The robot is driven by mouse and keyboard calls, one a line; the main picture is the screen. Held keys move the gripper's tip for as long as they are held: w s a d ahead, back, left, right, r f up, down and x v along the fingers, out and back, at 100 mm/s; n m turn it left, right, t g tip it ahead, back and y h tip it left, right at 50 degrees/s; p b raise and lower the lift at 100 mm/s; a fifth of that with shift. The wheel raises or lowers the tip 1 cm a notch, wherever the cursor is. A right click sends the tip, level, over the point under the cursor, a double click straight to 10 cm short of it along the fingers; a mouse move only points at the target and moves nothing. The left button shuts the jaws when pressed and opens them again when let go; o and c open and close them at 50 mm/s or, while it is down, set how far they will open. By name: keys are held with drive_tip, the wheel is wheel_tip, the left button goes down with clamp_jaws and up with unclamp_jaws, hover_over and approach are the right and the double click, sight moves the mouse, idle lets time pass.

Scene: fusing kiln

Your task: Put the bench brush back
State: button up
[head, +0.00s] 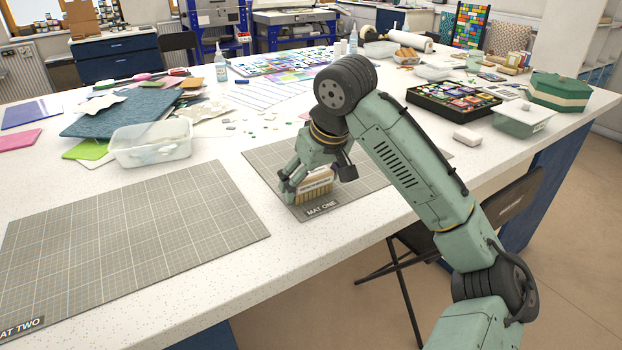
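The bench brush (316,187), a pale wooden block with tan bristles, is at the front edge of mat one (362,181), just behind its "MAT ONE" label. Its bristles point down, at or just above the mat. The fingers and arm hide part of the brush. I cannot tell whether the fingers are closed on it or only beside it.
Mat two (130,240) lies bare at the front left. A clear plastic tub (150,143) and stacked glass sheets (125,112) are behind it. A black tray of colored pieces (452,102), a white block (467,138) and a green box (559,92) stand at the right.

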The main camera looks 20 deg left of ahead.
drive_tip(key=o, duration=0.4)
drive_tip(key=shift+r, duration=0.1)
drive_tip(key=v, duration=1.2)
